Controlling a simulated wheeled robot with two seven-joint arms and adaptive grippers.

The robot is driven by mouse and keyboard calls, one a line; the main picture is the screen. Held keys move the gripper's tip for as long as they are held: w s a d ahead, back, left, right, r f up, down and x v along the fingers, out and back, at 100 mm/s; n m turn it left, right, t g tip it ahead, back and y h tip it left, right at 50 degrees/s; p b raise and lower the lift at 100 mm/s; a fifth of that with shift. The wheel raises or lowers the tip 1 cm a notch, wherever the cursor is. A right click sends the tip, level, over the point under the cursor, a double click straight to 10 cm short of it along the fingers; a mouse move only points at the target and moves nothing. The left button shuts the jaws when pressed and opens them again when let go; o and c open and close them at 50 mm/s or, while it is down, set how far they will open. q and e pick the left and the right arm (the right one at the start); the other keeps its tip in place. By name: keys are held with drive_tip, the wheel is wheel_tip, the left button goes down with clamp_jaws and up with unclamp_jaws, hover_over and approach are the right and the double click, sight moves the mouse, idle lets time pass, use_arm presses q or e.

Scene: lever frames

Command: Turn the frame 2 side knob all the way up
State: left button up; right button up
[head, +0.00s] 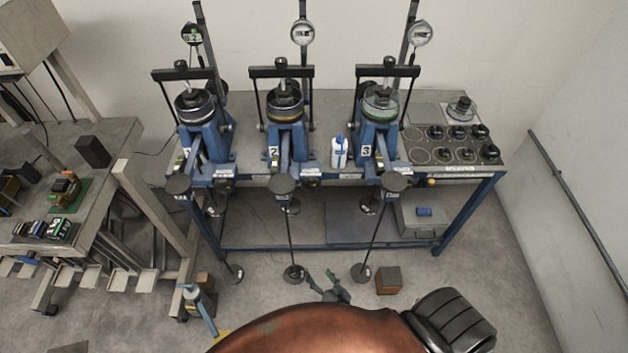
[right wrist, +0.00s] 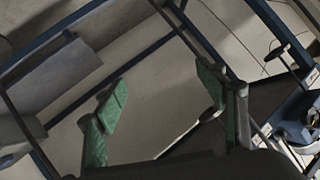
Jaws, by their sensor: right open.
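Frame 2 (head: 286,138) is the middle of three blue lever frames on the bench, with a "2" label on its front. It has a round cell on top, a black crossbar and a dial gauge (head: 303,33) above. Its side knob is too small to make out surely in the head view. My right gripper (head: 333,287) is low in front of the bench, below and well apart from frame 2. In the right wrist view its two green-padded fingers (right wrist: 160,100) are spread with nothing between them.
Frame 1 (head: 205,143) and frame 3 (head: 377,138) flank frame 2. A white bottle (head: 339,152) stands between frames 2 and 3. Hanging rods with weights (head: 293,273) reach down before the bench. A wooden block (head: 389,280) lies on the floor.

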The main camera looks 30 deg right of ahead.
drive_tip(key=w+d+r+m+t+h+p, duration=0.1)
drive_tip(key=w+r+m+t+h+p, duration=0.2)
drive_tip(key=r, duration=0.7)
drive_tip(key=w+d+r+m+h+p, duration=0.1)
drive_tip(key=w+r+m, duration=0.2)
drive_tip(key=w+r, duration=0.55)
drive_tip(key=m+h+p, duration=0.4)
drive_tip(key=m, duration=0.3)
approach(312, 187)
drive_tip(key=w, duration=0.1)
drive_tip(key=shift+g+h, duration=0.3)
drive_tip(key=shift+g, duration=0.1)
drive_tip(key=b+x, duration=0.3)
drive_tip(key=x, duration=0.6)
drive_tip(key=shift+w+d, duration=0.1)
drive_tip(key=shift+w, duration=0.2)
drive_tip(key=shift+w+d, duration=0.1)
drive_tip(key=shift+c, duration=1.3)
drive_tip(key=c, duration=1.4)
use_arm(q)
drive_tip(key=r, duration=0.3)
drive_tip(key=w+r, duration=0.1)
drive_tip(key=r, duration=0.1)
drive_tip(key=shift+w+r, duration=0.2)
drive_tip(key=shift+r, duration=0.2)
drive_tip(key=shift+f, duration=0.1)
use_arm(e)
drive_tip(key=shift+r, duration=0.1)
